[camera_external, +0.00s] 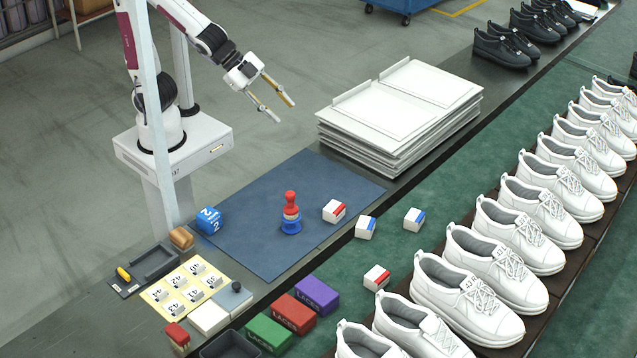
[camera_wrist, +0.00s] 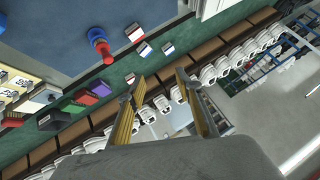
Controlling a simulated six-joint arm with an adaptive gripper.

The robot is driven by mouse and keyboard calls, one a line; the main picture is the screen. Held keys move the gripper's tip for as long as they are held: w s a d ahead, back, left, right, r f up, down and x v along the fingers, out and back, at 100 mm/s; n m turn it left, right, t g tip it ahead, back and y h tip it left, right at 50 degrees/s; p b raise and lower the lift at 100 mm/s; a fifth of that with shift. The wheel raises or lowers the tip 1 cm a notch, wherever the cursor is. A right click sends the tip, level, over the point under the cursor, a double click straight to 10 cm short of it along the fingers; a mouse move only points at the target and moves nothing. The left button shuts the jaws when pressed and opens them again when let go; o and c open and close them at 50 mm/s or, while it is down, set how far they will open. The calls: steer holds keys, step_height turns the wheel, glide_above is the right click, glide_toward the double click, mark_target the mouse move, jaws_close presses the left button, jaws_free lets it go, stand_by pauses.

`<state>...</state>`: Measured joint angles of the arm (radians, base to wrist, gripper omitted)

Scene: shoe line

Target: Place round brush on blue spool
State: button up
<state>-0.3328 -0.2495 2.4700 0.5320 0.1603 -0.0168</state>
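The round brush (camera_external: 290,203) has a red knobbed handle and a pale band under its red collar. It stands upright on top of the blue spool (camera_external: 291,227), on the blue mat. In the wrist view the red brush (camera_wrist: 104,50) and the blue spool (camera_wrist: 98,36) show at upper left, touching. My gripper (camera_external: 285,111) is open and empty, raised in the air well above and behind the mat, apart from both. Its two spread fingers also show in the wrist view (camera_wrist: 160,77). The contact between brush and spool is small in view.
Small white boxes with red or blue ends (camera_external: 334,211) lie right of the spool. A blue numbered cube (camera_external: 209,220) is at the mat's left. White trays (camera_external: 400,105) are stacked behind. Green, red and purple boxes (camera_external: 293,314) stand in front. White shoes (camera_external: 467,297) line the right.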

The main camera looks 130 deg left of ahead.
steer(key=s+d+r+g+h, duration=0.1)
steer(key=s+d+h, duration=0.1)
steer(key=s+d, duration=0.6)
steer(key=s+d+r+n+g+h, duration=0.1)
steer(key=s+d+h, duration=0.1)
steer(key=s+d, duration=0.5)
steer(key=shift+s+d+r+n, duration=0.3)
steer(key=shift+s+d+r, duration=0.1)
steer(key=shift+s, duration=0.35)
